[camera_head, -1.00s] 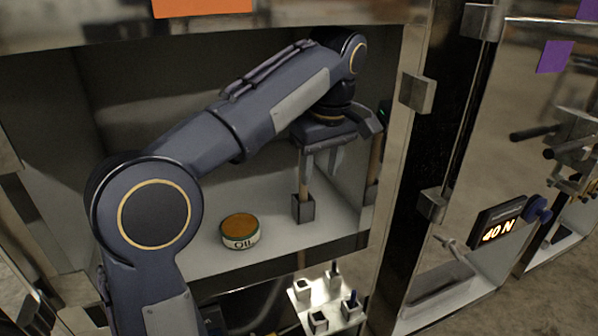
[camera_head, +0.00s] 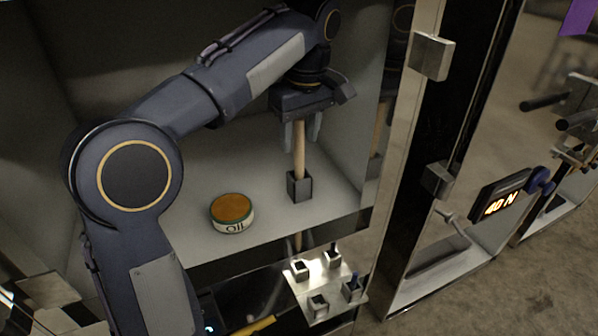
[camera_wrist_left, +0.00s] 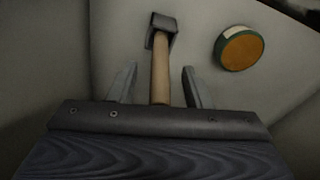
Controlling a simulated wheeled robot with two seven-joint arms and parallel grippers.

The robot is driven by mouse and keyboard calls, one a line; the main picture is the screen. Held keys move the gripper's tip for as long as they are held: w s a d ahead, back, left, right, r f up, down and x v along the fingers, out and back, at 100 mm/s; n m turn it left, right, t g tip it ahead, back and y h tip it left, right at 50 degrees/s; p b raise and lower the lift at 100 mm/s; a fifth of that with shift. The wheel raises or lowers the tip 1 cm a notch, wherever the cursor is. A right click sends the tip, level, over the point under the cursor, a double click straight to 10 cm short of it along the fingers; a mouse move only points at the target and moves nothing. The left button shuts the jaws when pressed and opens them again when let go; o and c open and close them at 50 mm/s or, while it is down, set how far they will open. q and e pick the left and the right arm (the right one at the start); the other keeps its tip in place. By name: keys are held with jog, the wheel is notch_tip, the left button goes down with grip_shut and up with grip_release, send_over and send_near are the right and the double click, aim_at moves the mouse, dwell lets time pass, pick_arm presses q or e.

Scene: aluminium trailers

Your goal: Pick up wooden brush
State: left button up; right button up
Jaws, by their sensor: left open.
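The wooden brush shows as a pale wooden handle (camera_head: 299,152) standing upright in a small dark grey square holder (camera_head: 299,188) on the shelf. Its lower end is hidden inside the holder. My left gripper (camera_head: 302,132) is open above the holder, pointing down, with one finger on each side of the handle. In the left wrist view the handle (camera_wrist_left: 160,72) runs between the two spread fingers of the left gripper (camera_wrist_left: 160,76), with a visible gap on both sides. The top of the handle is hidden by the gripper. My right gripper is not in view.
A round tin marked "Oil" (camera_head: 232,213) sits left of the holder on the pale shelf (camera_head: 270,225). A shiny cabinet wall stands close on the right and mirrors the arm. Below the shelf is a small rack (camera_head: 325,283) with square sockets.

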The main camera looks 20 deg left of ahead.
pick_arm(q)
notch_tip(320, 180, down, 2)
jog(key=shift+b, duration=0.3)
jog(key=shift+r, duration=0.1)
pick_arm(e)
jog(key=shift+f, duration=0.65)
pick_arm(q)
grip_shut()
jog(key=shift+r, duration=0.15)
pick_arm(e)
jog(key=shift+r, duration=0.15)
